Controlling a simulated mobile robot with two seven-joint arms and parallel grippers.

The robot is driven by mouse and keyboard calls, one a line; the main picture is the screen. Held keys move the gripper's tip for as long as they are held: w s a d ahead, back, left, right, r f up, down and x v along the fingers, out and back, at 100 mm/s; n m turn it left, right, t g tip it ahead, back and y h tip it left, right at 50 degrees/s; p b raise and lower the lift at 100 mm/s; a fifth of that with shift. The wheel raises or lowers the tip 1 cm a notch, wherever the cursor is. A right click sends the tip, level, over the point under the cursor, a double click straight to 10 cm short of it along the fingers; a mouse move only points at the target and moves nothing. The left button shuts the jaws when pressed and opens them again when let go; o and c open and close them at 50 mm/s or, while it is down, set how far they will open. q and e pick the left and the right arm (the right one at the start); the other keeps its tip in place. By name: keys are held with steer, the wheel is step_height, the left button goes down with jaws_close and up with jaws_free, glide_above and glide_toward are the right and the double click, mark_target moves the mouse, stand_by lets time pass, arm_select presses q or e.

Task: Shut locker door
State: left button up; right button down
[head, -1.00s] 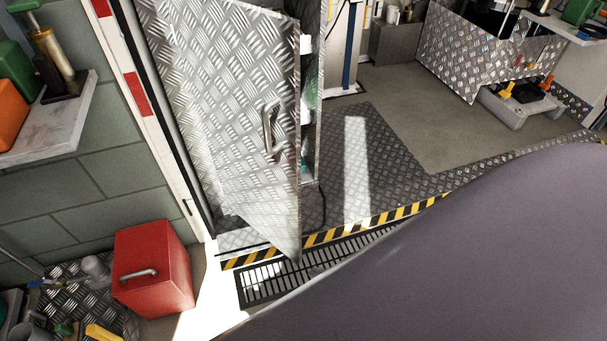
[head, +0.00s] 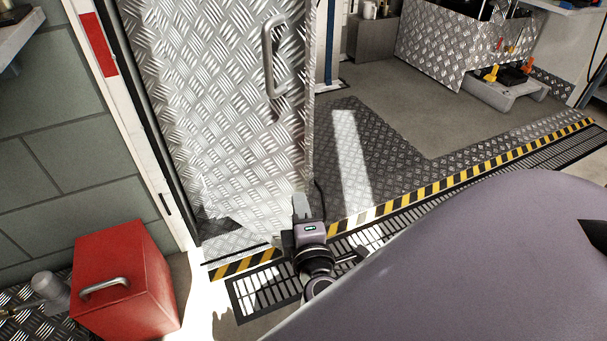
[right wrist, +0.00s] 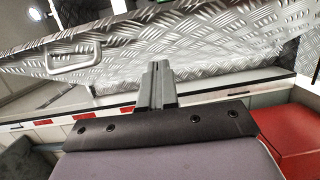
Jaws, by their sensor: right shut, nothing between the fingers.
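The locker door (head: 220,110) is a tall diamond-plate metal panel in the head view. It stands out at an angle, with its lower corner over the floor strip. Its handle (head: 270,60) is an upright metal bar near the right edge. My right gripper (head: 301,205) is shut and empty, at the lower right part of the door, below the handle. In the right wrist view the shut fingers (right wrist: 157,75) point at the door's face (right wrist: 200,50); I cannot tell whether they touch it. The handle also shows there (right wrist: 73,58). My left gripper is out of view.
A red box (head: 125,275) with a handle stands on the floor at the lower left. A floor grating (head: 255,295) and a yellow-black strip (head: 440,190) run before the locker.

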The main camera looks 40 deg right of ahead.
steer(key=b, duration=0.1)
glide_toward(301, 149)
steer(key=w+a, duration=0.1)
steer(key=w, duration=0.3)
steer(key=d, duration=0.1)
steer(key=w+d, duration=0.1)
steer(key=shift+d+f+h, duration=0.1)
steer(key=shift+d+h, duration=0.2)
steer(key=shift+d, duration=0.1)
steer(key=shift+w+d, duration=0.15)
steer(key=shift+d, duration=0.25)
